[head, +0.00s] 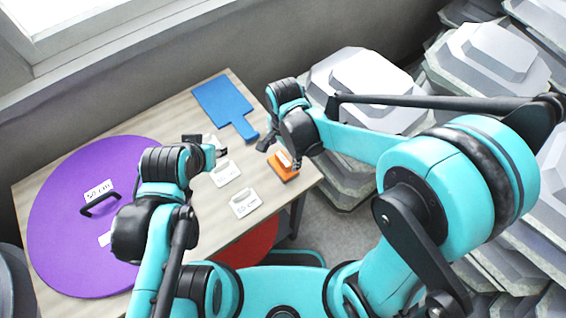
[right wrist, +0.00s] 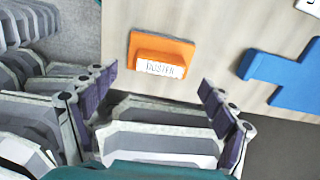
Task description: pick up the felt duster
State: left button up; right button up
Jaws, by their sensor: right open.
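The felt duster (head: 285,173) is an orange block with a white label, lying near the right edge of the wooden table. In the right wrist view the duster (right wrist: 160,46) shows its "DUSTER" label and lies beyond the fingertips, roughly centred between them. My right gripper (head: 277,151) is open beside and above the duster; in its wrist view the right gripper (right wrist: 155,88) has its fingers wide apart with nothing between them. My left gripper (head: 218,153) is over the middle of the table, left of the duster; its fingers are too small to judge.
A blue paddle-shaped board (head: 223,103) lies at the back of the table (head: 180,110). A large purple disc (head: 70,235) with a black handle covers the left side. White labelled blocks (head: 244,203) lie left of the duster. Grey stacked moulds (head: 360,80) stand beyond the table's right edge.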

aim_at(283, 159)
notch_tip(283, 159, down, 3)
jog(key=shift+a+f, duration=0.1)
jog(key=shift+a, duration=0.05)
jog(key=shift+s+f+b, duration=0.15)
jog(key=shift+f+b, duration=0.15)
jog(key=shift+f, duration=0.15)
jog(key=c, duration=1.3)
jog(key=shift+r, duration=0.1)
notch_tip(283, 159, up, 4)
jog(key=shift+r+p, duration=0.15)
jog(key=shift+p, duration=0.35)
jog(key=s+d+r+p, duration=0.1)
jog(key=s+d+r, duration=0.5)
jog(key=s, duration=0.3)
jog(key=shift+d+r+p, duration=0.3)
jog(key=shift+d+p, duration=0.1)
jog(key=shift+d, duration=0.45)
